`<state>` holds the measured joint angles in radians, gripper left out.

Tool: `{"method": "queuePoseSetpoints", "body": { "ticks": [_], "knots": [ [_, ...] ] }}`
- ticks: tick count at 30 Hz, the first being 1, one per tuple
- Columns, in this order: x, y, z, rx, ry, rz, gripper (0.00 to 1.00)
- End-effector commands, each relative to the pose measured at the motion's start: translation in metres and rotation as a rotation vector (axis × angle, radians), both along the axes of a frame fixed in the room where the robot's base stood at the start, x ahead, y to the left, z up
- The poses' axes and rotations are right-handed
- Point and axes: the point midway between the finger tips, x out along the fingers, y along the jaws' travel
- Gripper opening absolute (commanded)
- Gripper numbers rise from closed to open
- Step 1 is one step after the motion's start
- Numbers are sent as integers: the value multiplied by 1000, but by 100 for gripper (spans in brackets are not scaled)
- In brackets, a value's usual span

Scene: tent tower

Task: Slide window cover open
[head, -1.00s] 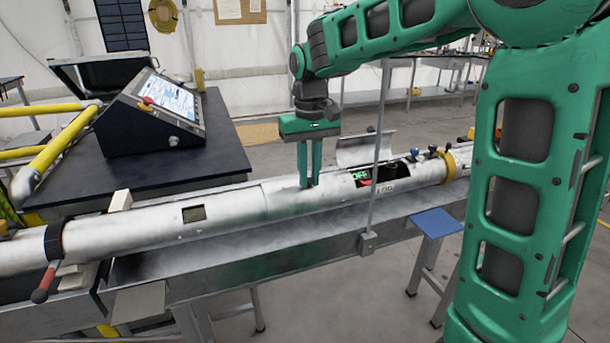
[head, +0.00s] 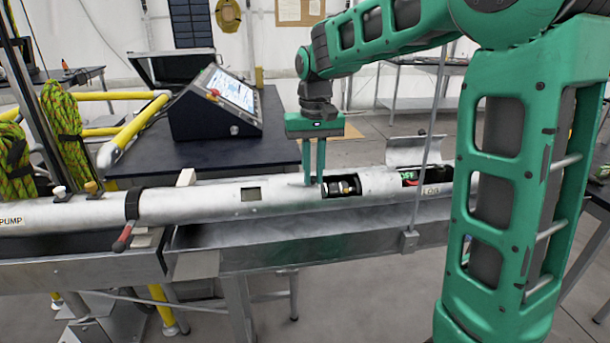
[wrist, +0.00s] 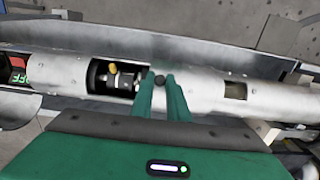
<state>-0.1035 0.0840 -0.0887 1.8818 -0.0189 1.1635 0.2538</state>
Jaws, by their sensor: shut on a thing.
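The silver tube (head: 200,200) lies across the view. Its window (head: 342,187) is uncovered, showing dark internals with metal and yellow parts; the window also shows in the wrist view (wrist: 112,77). The window cover (head: 285,193) is a silver sleeve around the tube, just left of the window; in the wrist view it (wrist: 200,93) is on the right. My gripper (head: 314,182) points down at the cover's edge beside the window. In the wrist view, its green fingers (wrist: 160,88) are shut on the cover's small dark knob (wrist: 159,79).
A raised hatch flap (head: 406,150) stands over another opening with a green OFF display (head: 408,177). A thin upright post (head: 425,150) is in front of the tube. A control console (head: 215,103) sits on the dark table behind.

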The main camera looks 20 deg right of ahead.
Motion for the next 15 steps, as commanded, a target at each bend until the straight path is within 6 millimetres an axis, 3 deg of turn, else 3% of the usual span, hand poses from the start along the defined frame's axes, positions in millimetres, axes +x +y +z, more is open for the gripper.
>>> {"method": "queuePoseSetpoints", "body": {
  "ticks": [13,14,15],
  "knots": [
    [2,-5,0,0,-1,-19,0],
    [2,-5,0,0,-1,-19,17],
    [2,-5,0,0,-1,-20,26]
  ]
}}
